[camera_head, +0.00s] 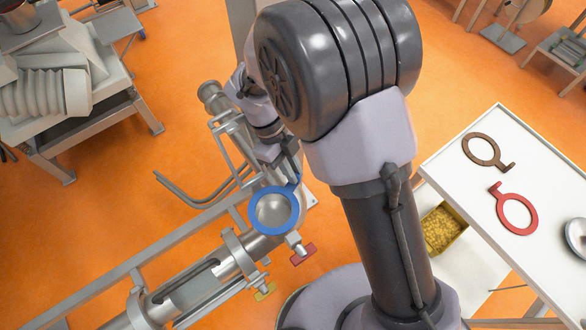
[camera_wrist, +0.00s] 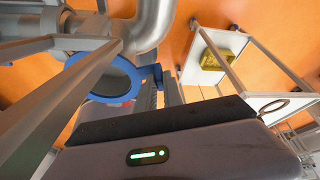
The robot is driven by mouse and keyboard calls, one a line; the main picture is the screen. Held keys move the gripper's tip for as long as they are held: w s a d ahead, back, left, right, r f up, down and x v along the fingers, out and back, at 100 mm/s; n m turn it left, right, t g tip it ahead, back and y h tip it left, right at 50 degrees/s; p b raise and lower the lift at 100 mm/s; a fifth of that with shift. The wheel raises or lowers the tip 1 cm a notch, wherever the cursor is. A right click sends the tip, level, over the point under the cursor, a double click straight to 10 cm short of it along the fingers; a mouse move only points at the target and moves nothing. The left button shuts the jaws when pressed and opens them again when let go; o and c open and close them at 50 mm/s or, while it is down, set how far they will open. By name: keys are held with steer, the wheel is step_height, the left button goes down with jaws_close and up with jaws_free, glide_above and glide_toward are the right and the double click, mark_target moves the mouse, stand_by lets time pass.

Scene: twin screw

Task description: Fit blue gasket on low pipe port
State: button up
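The blue gasket (camera_head: 253,205) is a flat ring in the middle of the head view, lined up over the end of a silver pipe (camera_head: 262,244). Grey metal shows through its hole. Whether it touches the pipe's end face or stands slightly off it, I cannot tell. My gripper (camera_head: 293,181) reaches down to the ring's upper right edge, with its fingers partly hidden. In the wrist view, the gasket (camera_wrist: 122,62) is left of my fingers (camera_wrist: 160,92), which appear closed on its blue tab (camera_wrist: 150,73).
A white table (camera_head: 464,190) at right holds a brown gasket (camera_head: 482,149) and a red gasket (camera_head: 517,215). A yellow-filled bin (camera_head: 441,229) is below it. Red (camera_head: 303,254) and yellow (camera_head: 265,291) valve handles sit close to the pipe. Frame rails and a bent pipe (camera_wrist: 152,22) crowd the gripper.

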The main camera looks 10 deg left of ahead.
steer(key=o, duration=0.4)
